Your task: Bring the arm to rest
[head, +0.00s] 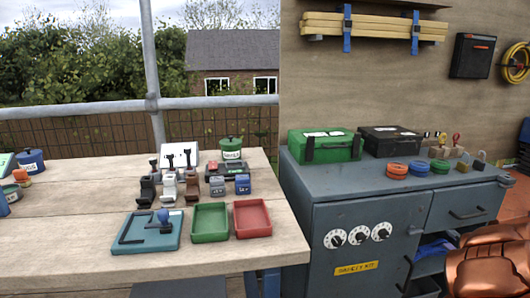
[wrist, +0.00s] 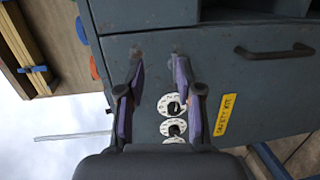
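My gripper (wrist: 158,78) shows in the wrist view with its two purple-padded fingers apart and nothing between them. Behind the fingers is the front of the grey cabinet (wrist: 150,65), seen turned and tilted, with white dials (wrist: 172,105) and a yellow label (wrist: 225,115). How far the fingertips are from the cabinet I cannot tell. In the head view the same cabinet (head: 330,212) stands at the right. The gripper itself does not show in the head view.
The wooden bench (head: 60,235) at the left bears a teal tray (head: 135,243), a green tray (head: 210,222) and a red tray (head: 253,218). A green case (head: 325,146), a black case (head: 392,141), coloured rings and padlocks stand on the cabinet. A drawer handle (head: 468,213) sticks out.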

